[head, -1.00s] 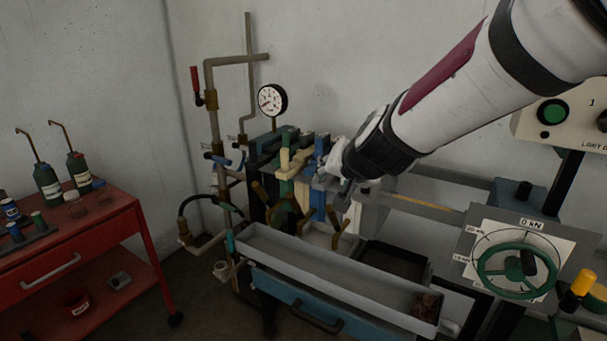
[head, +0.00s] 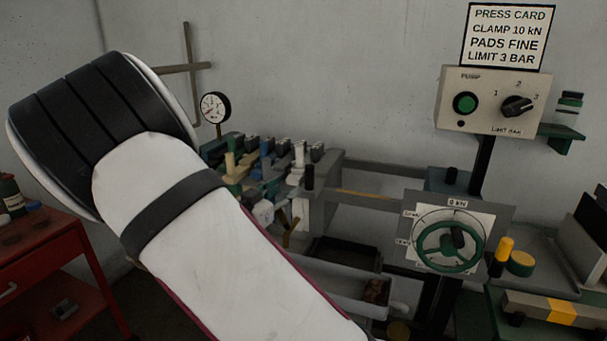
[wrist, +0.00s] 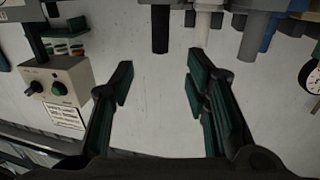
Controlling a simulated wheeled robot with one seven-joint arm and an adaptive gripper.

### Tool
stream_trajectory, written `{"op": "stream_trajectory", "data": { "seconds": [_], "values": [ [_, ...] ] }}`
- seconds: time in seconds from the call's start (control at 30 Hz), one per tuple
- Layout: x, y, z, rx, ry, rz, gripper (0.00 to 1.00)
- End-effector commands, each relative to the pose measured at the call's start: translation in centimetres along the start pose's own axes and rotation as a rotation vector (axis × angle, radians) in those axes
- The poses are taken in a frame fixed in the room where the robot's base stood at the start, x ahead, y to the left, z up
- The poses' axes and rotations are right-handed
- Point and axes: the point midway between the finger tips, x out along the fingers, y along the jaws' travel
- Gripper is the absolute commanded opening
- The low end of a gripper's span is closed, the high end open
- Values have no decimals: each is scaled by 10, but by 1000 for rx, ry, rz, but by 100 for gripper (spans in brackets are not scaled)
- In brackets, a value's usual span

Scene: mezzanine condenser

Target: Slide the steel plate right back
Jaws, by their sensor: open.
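A row of colored press plates with upright handles (head: 268,160) stands on the rails in the head view. I cannot tell for certain which one is the steel plate. A large pale grey block (head: 318,205) stands at the right end of the row. My gripper (wrist: 160,65) is open and empty in the wrist view, which is upside down. A black handle (wrist: 160,30), a white handle (wrist: 203,28) and a blue one (wrist: 267,32) show beyond the fingertips, apart from them. In the head view my arm covers part of the press, and my gripper does not show.
Bare rails (head: 365,196) run right of the block to a green handwheel (head: 448,246). A pump box (head: 490,102) hangs above. A pressure gauge (head: 214,107) stands behind the plates. A grey drip tray (head: 345,290) lies below. A red cart (head: 45,265) is at left.

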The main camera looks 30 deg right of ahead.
Motion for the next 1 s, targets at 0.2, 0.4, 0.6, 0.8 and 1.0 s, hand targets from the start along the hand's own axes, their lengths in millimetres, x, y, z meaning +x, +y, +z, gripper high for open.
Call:
{"op": "stream_trajectory", "data": {
  "seconds": [0.2, 0.4, 0.6, 0.8, 1.0],
  "values": [
    [35, 1, 0, -1, 0, 3, 43],
    [75, 1, 0, 0, -1, 1, 43],
    [109, 1, 0, -1, -3, -1, 43],
    [128, 0, 1, -1, -4, -2, 43],
    [133, 0, 1, 0, -3, -3, 43]
  ]
}}
